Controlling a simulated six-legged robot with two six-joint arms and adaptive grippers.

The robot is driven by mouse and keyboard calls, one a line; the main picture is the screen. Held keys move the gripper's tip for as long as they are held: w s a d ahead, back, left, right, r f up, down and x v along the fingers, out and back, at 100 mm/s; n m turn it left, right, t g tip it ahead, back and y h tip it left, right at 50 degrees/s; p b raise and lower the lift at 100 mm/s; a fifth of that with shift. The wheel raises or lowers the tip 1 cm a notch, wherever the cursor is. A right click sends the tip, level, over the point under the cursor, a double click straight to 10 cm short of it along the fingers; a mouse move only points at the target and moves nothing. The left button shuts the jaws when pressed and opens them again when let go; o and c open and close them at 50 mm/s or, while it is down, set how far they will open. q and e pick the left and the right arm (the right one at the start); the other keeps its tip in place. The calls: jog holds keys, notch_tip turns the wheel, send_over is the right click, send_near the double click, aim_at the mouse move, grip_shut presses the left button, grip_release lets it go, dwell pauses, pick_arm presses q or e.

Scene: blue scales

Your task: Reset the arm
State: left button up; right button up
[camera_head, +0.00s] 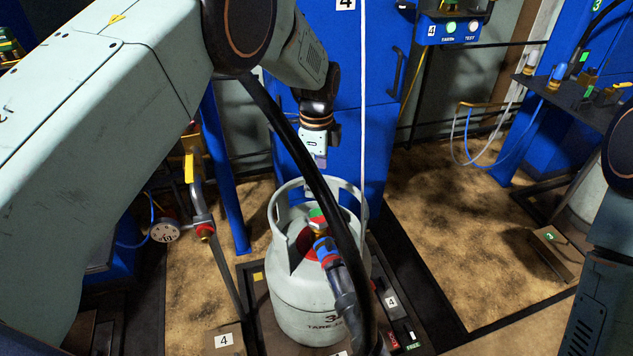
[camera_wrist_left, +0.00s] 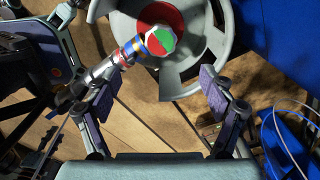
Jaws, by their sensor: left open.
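My left arm reaches in from the left in the head view. Its gripper (camera_head: 319,158) hangs above the far side of a pale gas cylinder's open collar. In the left wrist view the gripper (camera_wrist_left: 155,92) has its two fingers wide apart with nothing between them. The cylinder (camera_head: 305,295) stands upright; its collar and top also show in the left wrist view (camera_wrist_left: 205,75). A red and green valve knob (camera_wrist_left: 162,40) sits inside the collar, beyond the fingers. A blue and red hose connector (camera_head: 326,252) is at the valve. My right gripper is outside both views.
A black hose (camera_head: 290,135) curves down in front of the cylinder. The cylinder stands on a dark scale platform with a number 4 label (camera_head: 391,302). Blue cabinet doors (camera_head: 345,90) stand behind. A shelf with fittings (camera_head: 575,92) is at right. Brown floor is open right of the platform.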

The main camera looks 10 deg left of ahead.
aim_at(317, 216)
pick_arm(q)
jog(key=shift+f, duration=0.15)
notch_tip(317, 216, down, 12)
jog(key=shift+r, duration=0.1)
dwell(0.6)
jog(key=shift+r, duration=0.1)
